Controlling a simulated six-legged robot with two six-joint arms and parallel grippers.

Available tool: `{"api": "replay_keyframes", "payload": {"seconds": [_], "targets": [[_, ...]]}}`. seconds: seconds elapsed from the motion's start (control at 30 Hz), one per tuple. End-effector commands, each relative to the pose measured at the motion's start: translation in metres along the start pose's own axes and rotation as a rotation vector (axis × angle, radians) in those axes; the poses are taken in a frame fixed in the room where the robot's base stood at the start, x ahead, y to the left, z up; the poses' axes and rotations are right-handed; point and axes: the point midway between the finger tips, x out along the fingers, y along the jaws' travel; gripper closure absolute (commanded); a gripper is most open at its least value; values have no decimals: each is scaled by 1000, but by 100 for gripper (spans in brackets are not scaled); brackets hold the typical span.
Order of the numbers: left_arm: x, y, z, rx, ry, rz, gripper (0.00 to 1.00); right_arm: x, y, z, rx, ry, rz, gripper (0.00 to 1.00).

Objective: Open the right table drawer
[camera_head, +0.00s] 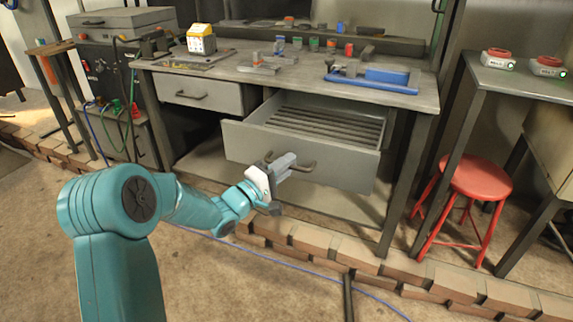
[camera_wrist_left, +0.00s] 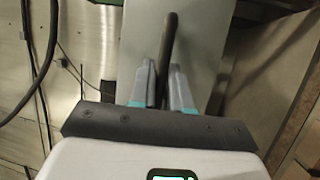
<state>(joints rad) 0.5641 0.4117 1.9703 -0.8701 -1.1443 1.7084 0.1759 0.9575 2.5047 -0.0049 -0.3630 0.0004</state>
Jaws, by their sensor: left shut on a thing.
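The right table drawer (camera_head: 342,164) is pulled well out of the grey workbench (camera_head: 408,97). Its slatted inside shows and looks empty. Its dark bar handle (camera_head: 306,165) is on the front face. My left gripper (camera_head: 283,168) is at the left part of this handle. In the left wrist view, the handle (camera_wrist_left: 168,45) runs between the two fingers of the left gripper (camera_wrist_left: 164,85), which is shut on it. The left table drawer (camera_head: 198,92) is closed. My right gripper is not in view.
A blue tool (camera_head: 385,78), a small yellow-and-white house-shaped object (camera_head: 201,40) and several small parts stand on the bench top. A red stool (camera_head: 476,177) stands to the right. A low brick border (camera_head: 365,258) runs along the floor before the bench.

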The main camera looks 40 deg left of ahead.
Motion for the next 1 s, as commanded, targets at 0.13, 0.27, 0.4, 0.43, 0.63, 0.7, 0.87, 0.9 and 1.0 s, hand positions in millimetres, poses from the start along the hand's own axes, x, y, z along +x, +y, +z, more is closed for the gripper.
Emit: {"api": "replay_keyframes", "payload": {"seconds": [0.13, 0.27, 0.4, 0.43, 0.63, 0.7, 0.87, 0.9, 1.0], "targets": [[-1, 0, 1, 0, -2, -1, 100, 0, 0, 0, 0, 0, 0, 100], [-1, 0, 1, 0, -2, -1, 77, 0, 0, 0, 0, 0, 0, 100], [-2, 0, 1, 1, -1, 0, 77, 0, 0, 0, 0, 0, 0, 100], [-2, 0, 1, 1, -1, 0, 77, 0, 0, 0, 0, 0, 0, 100], [-19, 1, 0, 1, 2, -2, 77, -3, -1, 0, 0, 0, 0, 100], [-34, 1, 0, 0, 3, -3, 77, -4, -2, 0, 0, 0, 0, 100], [-78, 1, -1, 0, 5, -4, 77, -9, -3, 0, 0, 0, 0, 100], [-89, 2, 0, -1, 5, -3, 77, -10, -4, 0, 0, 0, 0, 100], [-114, 1, 0, -2, 5, -4, 77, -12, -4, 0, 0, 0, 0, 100]]}}
